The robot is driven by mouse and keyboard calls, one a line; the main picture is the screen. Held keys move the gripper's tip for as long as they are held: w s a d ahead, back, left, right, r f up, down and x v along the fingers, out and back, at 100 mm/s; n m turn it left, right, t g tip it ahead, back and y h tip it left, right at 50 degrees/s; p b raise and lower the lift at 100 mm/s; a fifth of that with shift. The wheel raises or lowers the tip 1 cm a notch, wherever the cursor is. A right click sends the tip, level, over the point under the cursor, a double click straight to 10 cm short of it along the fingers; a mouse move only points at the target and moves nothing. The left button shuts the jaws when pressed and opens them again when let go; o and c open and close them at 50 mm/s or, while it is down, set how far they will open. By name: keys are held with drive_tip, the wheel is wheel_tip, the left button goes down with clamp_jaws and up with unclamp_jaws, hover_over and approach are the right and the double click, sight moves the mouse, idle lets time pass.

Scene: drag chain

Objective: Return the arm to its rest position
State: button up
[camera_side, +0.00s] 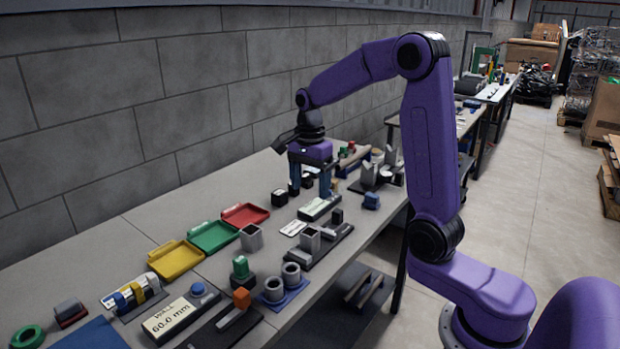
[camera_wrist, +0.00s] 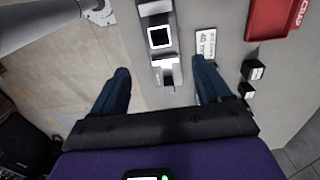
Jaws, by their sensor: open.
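My gripper (camera_side: 310,188) hangs from my purple arm over the far half of the grey workbench (camera_side: 135,222), pointing down. Its two blue fingers are spread apart with nothing between them. In the wrist view the open fingers (camera_wrist: 161,72) show to either side of a grey fixture (camera_wrist: 156,10) with a square-topped block (camera_wrist: 159,37), which lies beyond the fingertips. I cannot tell the exact height of the fingertips above the bench. No drag chain is clearly recognisable.
Red (camera_side: 246,215), green (camera_side: 213,236) and yellow (camera_side: 175,260) trays line the wall side. Black cubes (camera_wrist: 253,70) and a white label card (camera_wrist: 206,42) lie near the gripper. A block wall (camera_side: 120,130) stands behind the bench. The air above the bench's near half looks clear.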

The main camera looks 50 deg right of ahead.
drive_tip(key=shift+r, duration=0.65)
drive_tip(key=shift+a, duration=0.1)
drive_tip(key=s+a+f+n, duration=0.1)
drive_tip(key=s+a+n, duration=1.05)
drive_tip(key=n, duration=0.35)
drive_tip(key=s+a+f+n, duration=0.2)
drive_tip(key=s+n, duration=1.3)
drive_tip(key=s, duration=0.1)
drive_tip(key=shift+s+f+n, duration=0.3)
drive_tip(key=shift+s, duration=0.05)
